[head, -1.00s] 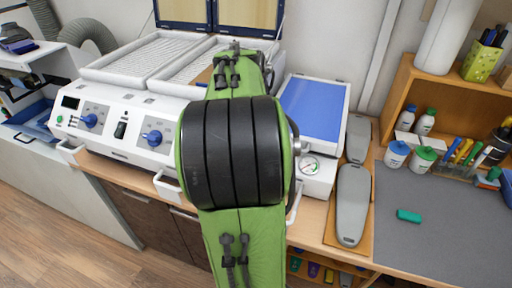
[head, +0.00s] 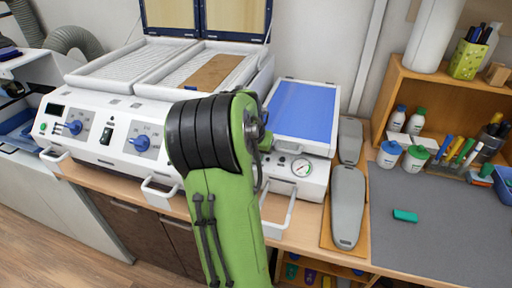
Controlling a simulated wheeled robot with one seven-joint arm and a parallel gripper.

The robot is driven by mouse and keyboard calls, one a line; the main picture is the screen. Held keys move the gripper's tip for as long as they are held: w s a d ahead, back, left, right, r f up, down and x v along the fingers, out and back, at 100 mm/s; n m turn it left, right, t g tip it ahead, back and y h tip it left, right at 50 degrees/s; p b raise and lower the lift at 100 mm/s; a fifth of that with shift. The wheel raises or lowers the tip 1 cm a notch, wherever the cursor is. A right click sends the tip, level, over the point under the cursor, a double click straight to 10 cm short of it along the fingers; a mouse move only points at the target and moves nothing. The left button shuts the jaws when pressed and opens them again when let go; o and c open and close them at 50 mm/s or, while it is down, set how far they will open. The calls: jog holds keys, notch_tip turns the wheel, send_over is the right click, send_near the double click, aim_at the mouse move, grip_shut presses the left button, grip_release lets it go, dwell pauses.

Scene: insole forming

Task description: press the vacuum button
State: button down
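The vacuum press (head: 318,148) is a white box with a blue top pad (head: 303,109), right of my arm. A round pressure gauge (head: 301,167) sits on its front panel. A small dark spot (head: 281,160) shows left of the gauge; I cannot tell whether it is the vacuum button. My green and black arm stands in front of the machines and covers the left part of the press's front. Its far end reaches toward the press's left side. My gripper's fingers cannot be made out behind the arm.
The white heater unit (head: 98,128) with blue knobs and a black switch stands at left; a brown sheet (head: 212,72) lies on its right bed. White handles (head: 281,214) stick out in front. Grey insole forms (head: 347,207) lie right of the press. A grey mat (head: 430,235) is mostly clear.

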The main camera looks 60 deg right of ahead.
jog(key=shift+f, duration=0.15)
jog(key=shift+d+f+b, duration=0.15)
jog(key=shift+f+b, duration=0.55)
jog(key=shift+f, duration=0.05)
jog(key=shift+s+a, duration=0.1)
jog(key=shift+a, duration=0.15)
notch_tip(320, 180, up, 4)
jog(key=p, duration=0.3)
jog(key=shift+f, duration=0.1)
jog(key=p+v, duration=0.2)
jog(key=v, duration=0.9)
jog(key=shift+a, duration=0.2)
